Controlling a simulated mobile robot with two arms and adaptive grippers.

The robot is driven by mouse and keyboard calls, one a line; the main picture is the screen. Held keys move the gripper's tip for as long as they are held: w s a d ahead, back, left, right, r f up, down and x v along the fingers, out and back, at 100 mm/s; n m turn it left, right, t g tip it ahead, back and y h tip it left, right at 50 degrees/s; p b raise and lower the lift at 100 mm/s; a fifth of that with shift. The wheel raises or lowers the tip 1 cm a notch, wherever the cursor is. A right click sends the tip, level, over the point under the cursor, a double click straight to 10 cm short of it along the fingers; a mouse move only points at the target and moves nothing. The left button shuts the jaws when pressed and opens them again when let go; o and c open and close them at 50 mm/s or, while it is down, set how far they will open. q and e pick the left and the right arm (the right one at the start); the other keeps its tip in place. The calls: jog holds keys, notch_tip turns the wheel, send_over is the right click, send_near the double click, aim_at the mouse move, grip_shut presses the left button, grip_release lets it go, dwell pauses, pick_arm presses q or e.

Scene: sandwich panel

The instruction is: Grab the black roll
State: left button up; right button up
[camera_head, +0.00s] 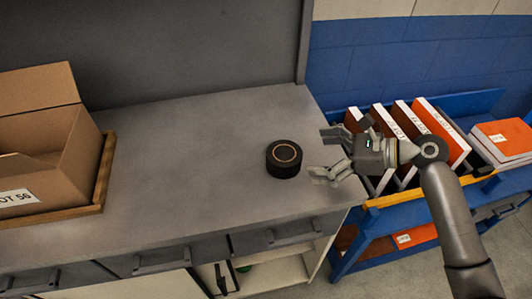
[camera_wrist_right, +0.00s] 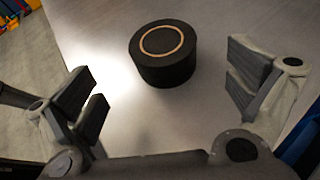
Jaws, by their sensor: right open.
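The black roll (camera_head: 284,159) is a short dark cylinder with a tan ring on its top. It stands upright on the grey counter (camera_head: 200,150), near the right end. My right gripper (camera_head: 317,154) is open just to the right of the roll, with its fingers pointing at it. In the right wrist view the roll (camera_wrist_right: 163,53) lies ahead of and between the two spread fingers (camera_wrist_right: 168,88), apart from both. Nothing is between the fingers. My left gripper is not in view.
An open cardboard box (camera_head: 75,140) stands in a wooden tray (camera_head: 103,180) at the left. A blue cart (camera_head: 375,220) with orange-and-white binders (camera_head: 440,130) stands right of the counter. The counter around the roll is clear.

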aim_at(290, 154)
jog(key=x, duration=0.4)
jog(key=shift+w+a+f, duration=0.1)
jog(key=shift+a, duration=0.15)
jog(key=p+x, duration=0.1)
jog(key=x, duration=0.4)
jog(key=shift+w+a, duration=0.1)
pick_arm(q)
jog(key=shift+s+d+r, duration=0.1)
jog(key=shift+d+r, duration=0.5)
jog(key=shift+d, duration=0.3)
pick_arm(e)
jog(key=shift+c, duration=0.4)
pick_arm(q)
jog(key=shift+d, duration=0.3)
pick_arm(e)
jog(key=c, duration=1)
